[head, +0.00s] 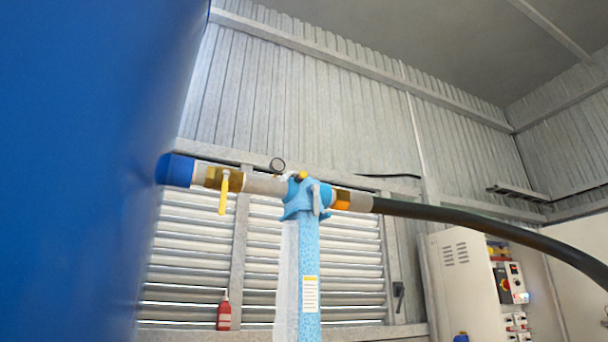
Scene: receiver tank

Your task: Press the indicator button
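A light blue filter housing (308,255) stands upright in the middle of the head view, with a white label on its front. On top of its head is a small yellow-orange knob (302,175), which may be the indicator button; it is too small to tell. My gripper is not in view.
A large blue tank (80,170) fills the left side. A pipe with a yellow-handled valve (224,190) runs from it to the housing. A thick black hose (480,222) arcs right, above a white cabinet (465,275). A red bottle (224,313) stands by the louvres.

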